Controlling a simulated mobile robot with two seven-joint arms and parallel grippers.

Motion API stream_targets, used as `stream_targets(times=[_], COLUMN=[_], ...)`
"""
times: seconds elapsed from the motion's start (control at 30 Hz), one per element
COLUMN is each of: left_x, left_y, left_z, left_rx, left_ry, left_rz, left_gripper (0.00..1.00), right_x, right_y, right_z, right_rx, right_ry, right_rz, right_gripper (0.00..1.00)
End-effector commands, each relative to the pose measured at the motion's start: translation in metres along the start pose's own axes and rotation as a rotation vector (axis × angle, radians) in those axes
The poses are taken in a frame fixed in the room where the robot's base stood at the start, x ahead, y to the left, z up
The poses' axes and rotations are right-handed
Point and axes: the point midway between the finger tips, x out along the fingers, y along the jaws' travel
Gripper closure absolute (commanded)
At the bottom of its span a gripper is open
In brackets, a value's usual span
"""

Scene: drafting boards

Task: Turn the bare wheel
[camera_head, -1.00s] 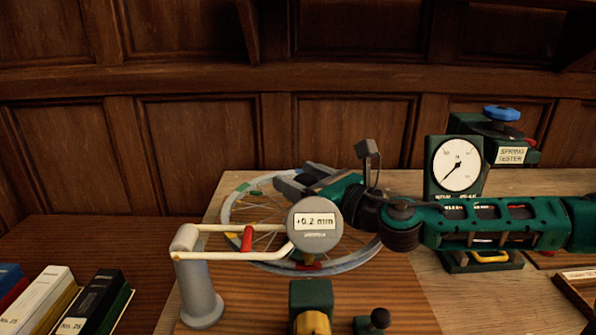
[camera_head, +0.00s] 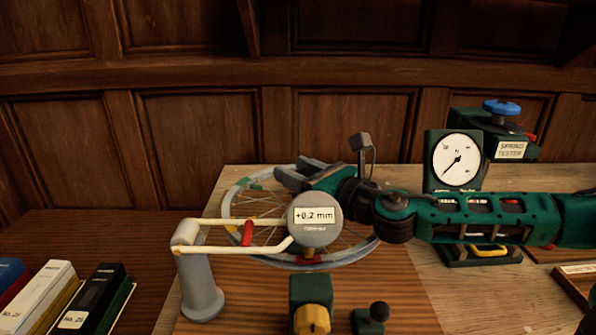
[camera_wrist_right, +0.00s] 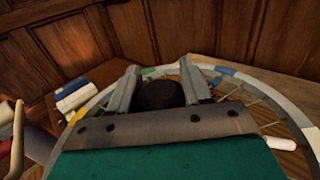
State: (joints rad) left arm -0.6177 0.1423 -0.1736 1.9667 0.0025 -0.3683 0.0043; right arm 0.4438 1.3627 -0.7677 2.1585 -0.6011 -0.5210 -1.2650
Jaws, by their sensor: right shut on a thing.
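The bare spoked wheel (camera_head: 244,256) has a grey rim with coloured marks and lies on the board under my right arm. Its rim also shows in the right wrist view (camera_wrist_right: 295,112). My right gripper (camera_head: 288,172) is above the wheel's far side. A round gauge (camera_head: 315,236) reading +0.2 mm stands in front of the wheel. My left gripper is not in view.
A grey post (camera_head: 201,290) with cream arms stands front left. A spring tester (camera_head: 458,160) with a dial is at the back right. A green block with a yellow knob (camera_head: 312,319) is in front.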

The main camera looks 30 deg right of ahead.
Motion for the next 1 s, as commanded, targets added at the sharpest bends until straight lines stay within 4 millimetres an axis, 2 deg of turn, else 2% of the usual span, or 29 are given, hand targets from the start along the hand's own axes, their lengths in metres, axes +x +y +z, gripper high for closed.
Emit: stream_targets(times=[0.03, 0.2, 0.33, 0.57, 0.97, 1.0], left_x=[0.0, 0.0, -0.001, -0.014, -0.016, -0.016], left_y=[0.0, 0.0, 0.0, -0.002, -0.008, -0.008], left_z=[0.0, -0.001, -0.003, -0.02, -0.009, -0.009], left_rx=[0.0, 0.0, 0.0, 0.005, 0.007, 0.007], left_ry=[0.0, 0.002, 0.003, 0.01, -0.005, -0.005], left_rz=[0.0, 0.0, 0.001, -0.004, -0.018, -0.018], left_gripper=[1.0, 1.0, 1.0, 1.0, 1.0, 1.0], right_x=[0.0, 0.0, 0.0, 0.001, 0.0, 0.0], right_y=[0.0, 0.0, 0.0, -0.001, -0.003, -0.003], right_z=[0.0, 0.0, 0.001, 0.004, 0.0, 0.0], right_rx=[0.0, 0.001, 0.001, 0.006, 0.0, 0.0], right_ry=[0.0, 0.001, 0.001, -0.001, -0.001, -0.001], right_rz=[0.001, 0.001, -0.002, -0.089, -0.131, -0.131], right_gripper=[0.86, 1.0, 1.0, 1.0, 1.0, 0.51])
